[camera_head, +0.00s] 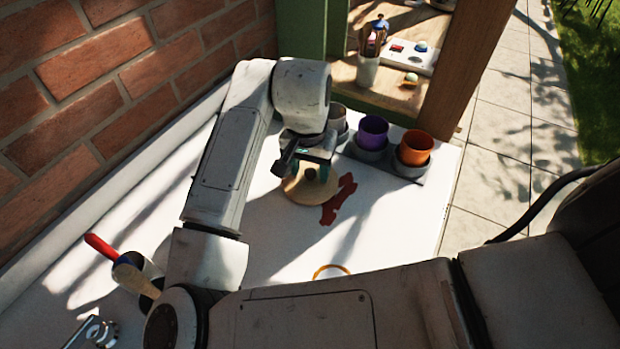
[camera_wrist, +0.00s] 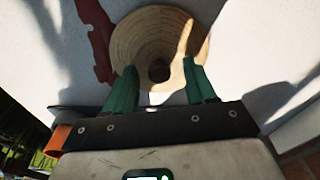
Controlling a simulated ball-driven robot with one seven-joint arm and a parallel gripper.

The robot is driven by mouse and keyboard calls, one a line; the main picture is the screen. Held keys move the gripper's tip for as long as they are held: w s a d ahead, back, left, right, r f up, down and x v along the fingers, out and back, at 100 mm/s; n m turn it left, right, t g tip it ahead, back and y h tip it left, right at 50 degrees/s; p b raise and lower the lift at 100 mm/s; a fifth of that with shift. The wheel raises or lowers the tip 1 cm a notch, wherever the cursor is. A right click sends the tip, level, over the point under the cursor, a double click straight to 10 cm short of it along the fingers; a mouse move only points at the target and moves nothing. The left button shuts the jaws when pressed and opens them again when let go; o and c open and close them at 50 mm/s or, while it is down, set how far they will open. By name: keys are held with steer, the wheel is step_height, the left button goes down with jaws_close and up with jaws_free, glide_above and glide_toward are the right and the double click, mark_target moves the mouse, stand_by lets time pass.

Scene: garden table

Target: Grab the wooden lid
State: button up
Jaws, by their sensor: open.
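The wooden lid (camera_head: 309,187) is a round, pale disc lying flat on the white table (camera_head: 385,225). In the wrist view the lid (camera_wrist: 142,40) shows wood grain rings and a dark round knob (camera_wrist: 159,71) near its middle. My gripper (camera_head: 311,172) is over the lid, pointing down. Its two green fingers (camera_wrist: 158,80) are open, one on each side of the knob, with gaps between. I cannot tell how high the fingertips are above the lid. The gripper hides part of the lid in the head view.
A dark red flat shape (camera_head: 338,200) lies right beside the lid. A purple cup (camera_head: 372,132) and an orange cup (camera_head: 415,147) stand in a grey holder behind. A brick wall (camera_head: 110,70) borders the left. A red-handled tool (camera_head: 101,246) stands in a container at the lower left.

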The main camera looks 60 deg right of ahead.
steer(key=shift+f, duration=0.1)
jaws_close()
stand_by(0.5)
